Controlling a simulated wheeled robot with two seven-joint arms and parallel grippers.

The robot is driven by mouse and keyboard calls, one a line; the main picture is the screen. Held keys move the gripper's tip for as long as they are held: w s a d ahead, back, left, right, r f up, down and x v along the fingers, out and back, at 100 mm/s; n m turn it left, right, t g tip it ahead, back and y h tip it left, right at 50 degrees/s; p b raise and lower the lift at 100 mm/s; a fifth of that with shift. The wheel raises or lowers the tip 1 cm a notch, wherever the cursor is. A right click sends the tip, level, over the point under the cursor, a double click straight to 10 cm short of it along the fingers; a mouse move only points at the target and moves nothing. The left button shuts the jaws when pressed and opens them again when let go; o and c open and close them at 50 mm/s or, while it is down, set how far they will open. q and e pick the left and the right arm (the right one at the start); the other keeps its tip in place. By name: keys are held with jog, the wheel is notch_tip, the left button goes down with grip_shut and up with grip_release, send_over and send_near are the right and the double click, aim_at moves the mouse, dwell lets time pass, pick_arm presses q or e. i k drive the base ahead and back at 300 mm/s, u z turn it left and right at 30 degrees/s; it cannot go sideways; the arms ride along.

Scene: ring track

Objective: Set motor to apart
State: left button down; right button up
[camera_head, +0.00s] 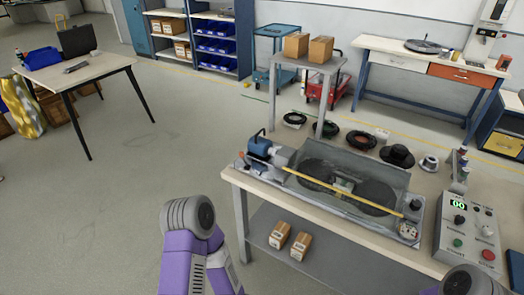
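A blue motor (260,146) sits at the left end of a grey machine (268,172) on the workbench. The machine has a clear cover (350,165) over two dark round discs, and a yellow bar (340,190) runs across its front. A grey control box (468,235) stands at the bench's right end, with a green display reading 00, knobs and green and red buttons. Its switch positions are too small to read. Purple and grey parts of my arms show at the bottom centre and bottom right. Neither gripper is in view.
Black rings (361,140) and a black hat-shaped part (397,156) lie behind the machine. Small boxes (279,235) lie on the bench's lower shelf (330,262). A small stand (307,62) with two boxes is behind. The floor at left is clear up to a desk (85,72).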

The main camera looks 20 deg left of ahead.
aim_at(260, 148)
jog(key=u, duration=0.55)
jog(key=k, duration=1.25)
jog(key=u, duration=0.85)
jog(key=i, duration=1.75)
jog(key=z, duration=1.4)
jog(key=i, duration=0.45)
jog(key=z, duration=0.4)
